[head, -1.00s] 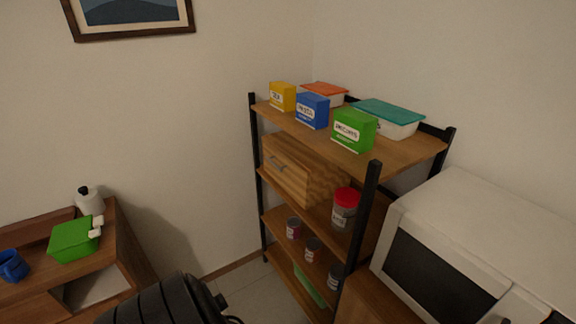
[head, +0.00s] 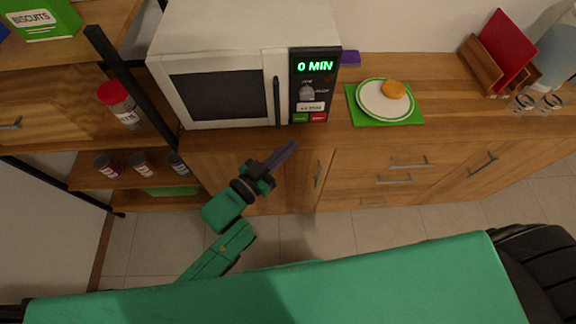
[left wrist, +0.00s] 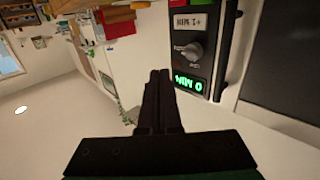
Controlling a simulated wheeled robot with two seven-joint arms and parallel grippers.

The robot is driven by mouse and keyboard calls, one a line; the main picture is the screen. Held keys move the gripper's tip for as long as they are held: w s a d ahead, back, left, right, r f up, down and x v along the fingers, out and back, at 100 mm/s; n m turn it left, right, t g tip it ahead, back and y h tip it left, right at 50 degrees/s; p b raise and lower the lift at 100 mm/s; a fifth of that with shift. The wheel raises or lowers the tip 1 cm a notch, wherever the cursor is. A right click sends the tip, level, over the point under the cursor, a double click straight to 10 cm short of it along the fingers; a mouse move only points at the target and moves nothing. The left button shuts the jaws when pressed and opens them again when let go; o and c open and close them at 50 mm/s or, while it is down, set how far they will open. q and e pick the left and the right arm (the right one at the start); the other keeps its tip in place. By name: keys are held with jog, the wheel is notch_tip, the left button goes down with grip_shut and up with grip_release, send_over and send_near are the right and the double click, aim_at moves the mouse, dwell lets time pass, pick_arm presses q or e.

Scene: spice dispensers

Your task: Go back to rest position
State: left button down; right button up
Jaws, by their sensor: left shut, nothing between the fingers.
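My left gripper (head: 284,155) is shut and empty, with its fingers together. In the head view it is in front of the wooden cabinet below the white microwave (head: 180,40), pointing up and to the right. In the left wrist view the shut fingers (left wrist: 159,75) point toward the microwave's control panel (left wrist: 205,45), which appears upside down. My green left arm bends below the gripper. My right gripper is not in view.
The microwave display reads 0 MIN. A plate (head: 369,107) with an orange-brown item (head: 393,89) sits on a green mat (head: 408,120) on the counter. The shelf (head: 165,136) with several spice jars stands at left. Tiled floor (head: 300,236) in front is open.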

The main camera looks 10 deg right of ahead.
pick_arm(q)
jog(key=s+a+f+n+g+y, duration=0.1)
jog(key=a+f+y, duration=0.2)
jog(key=a+f, duration=0.45)
jog(key=s+a+f+n+g+y, duration=0.1)
jog(key=a+f+n+y, duration=0.2)
jog(key=f, duration=0.8)
jog(key=s+a+f+y, duration=0.1)
jog(key=a+f+y, duration=0.2)
jog(key=a+f, duration=0.45)
jog(key=s+a+f+n+g+y, duration=0.1)
jog(key=s+a+f+g, duration=0.1)
jog(key=s+a+f, duration=0.3)
jog(key=s+a+f+g+y, duration=0.1)
jog(key=s+a+f+y, duration=0.15)
jog(key=f, duration=0.45)
jog(key=s+a+f+n+g, duration=0.1)
jog(key=s+a+f+g, duration=0.1)
jog(key=s, duration=0.7)
jog(key=s+a+f+n+g+y, duration=0.1)
jog(key=s+a+f+g, duration=0.2)
jog(key=s, duration=0.6)
notch_tip(320, 180, down, 2)
jog(key=shift+s+a+f+n, duration=0.2)
jog(key=shift+s+a+n, duration=0.15)
jog(key=shift+s+n, duration=0.05)
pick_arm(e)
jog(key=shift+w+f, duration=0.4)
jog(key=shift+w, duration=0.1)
